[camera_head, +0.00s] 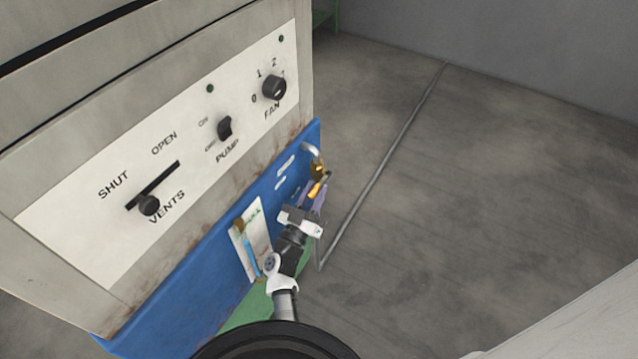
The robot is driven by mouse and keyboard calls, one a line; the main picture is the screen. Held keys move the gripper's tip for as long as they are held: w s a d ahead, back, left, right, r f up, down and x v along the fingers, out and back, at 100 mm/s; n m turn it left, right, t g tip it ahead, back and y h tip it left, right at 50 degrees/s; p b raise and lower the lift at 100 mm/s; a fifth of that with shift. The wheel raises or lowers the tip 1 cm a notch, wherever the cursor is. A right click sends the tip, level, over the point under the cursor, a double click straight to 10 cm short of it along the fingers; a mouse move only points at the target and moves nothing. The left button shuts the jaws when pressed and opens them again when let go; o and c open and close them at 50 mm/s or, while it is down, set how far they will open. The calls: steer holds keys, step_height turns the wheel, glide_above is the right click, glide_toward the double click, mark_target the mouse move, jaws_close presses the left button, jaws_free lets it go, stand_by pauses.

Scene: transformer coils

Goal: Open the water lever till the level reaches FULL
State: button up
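The water lever (317,188) is a small yellow-orange handle below a brass tap (318,169) on the blue side panel. A grey curved pipe (311,150) rises from the tap. My gripper (312,190) is at the lever, its purple fingers apart, with the lever's end close to the fingertips. I cannot tell whether they touch it. The level gauge (251,240) is a white plate with a blue vertical tube and a brownish top fitting. Its small lettering is too small to read, and my wrist is close to its right side.
The cabinet's white control panel (90,235) carries a VENTS slider (148,205) near SHUT, a PUMP switch (225,128) and a FAN knob (273,88). A thin grey pipe (385,163) runs along the floor. The concrete floor on the right is clear.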

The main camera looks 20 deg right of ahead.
mark_target(319, 184)
steer(key=shift+x, duration=1.5)
jaws_close()
